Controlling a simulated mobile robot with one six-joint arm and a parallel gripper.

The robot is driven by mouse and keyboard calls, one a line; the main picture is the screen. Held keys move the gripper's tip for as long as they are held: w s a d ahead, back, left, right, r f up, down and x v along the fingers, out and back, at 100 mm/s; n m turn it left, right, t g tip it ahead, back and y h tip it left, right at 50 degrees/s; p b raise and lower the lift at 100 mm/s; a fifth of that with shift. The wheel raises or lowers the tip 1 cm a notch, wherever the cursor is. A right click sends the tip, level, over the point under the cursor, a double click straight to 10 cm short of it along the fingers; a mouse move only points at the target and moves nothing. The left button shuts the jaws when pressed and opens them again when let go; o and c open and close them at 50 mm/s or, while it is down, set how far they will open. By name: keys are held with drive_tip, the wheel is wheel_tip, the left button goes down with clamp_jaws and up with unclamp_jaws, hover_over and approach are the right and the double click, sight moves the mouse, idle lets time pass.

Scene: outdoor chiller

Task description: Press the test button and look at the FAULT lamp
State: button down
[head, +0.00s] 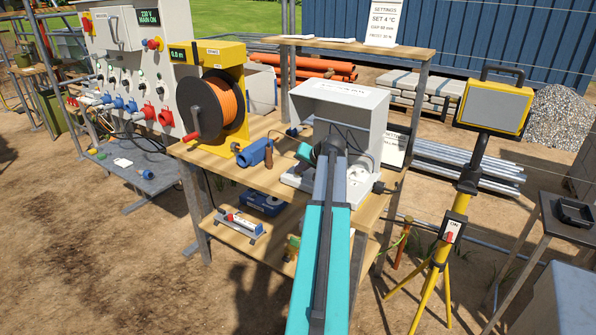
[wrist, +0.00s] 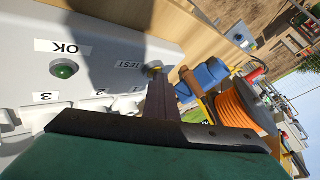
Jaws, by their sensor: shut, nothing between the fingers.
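The grey hooded test box (head: 345,98) stands on the wooden bench, partly hidden behind my arm. In the wrist view its panel (wrist: 100,25) appears upside down, with a TEST label (wrist: 129,64) and a small yellowish test button (wrist: 154,67) at the panel edge. My gripper (wrist: 158,82) is shut and empty, its fingertips right at the button. I cannot tell whether they touch it. A lamp (wrist: 64,70) marked OK is green; it is unclear whether it is lit. The FAULT lamp is not visible in either view.
An orange cable reel (head: 215,105) and a blue connector (head: 255,152) sit on the bench left of the box. A yellow work light (head: 493,103) on a tripod stands at the right. A settings sign (head: 383,22) stands on the shelf behind.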

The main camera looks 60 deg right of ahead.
sight(300, 175)
drive_tip(key=shift+s+a+f+p, duration=0.1)
drive_tip(key=shift+f+p, duration=0.2)
idle(0.4)
drive_tip(key=shift+r+p, duration=0.65)
drive_tip(key=shift+r, duration=0.4)
drive_tip(key=shift+d+r+p, duration=0.2)
drive_tip(key=shift+r+p, duration=0.75)
drive_tip(key=shift+r, duration=1.1)
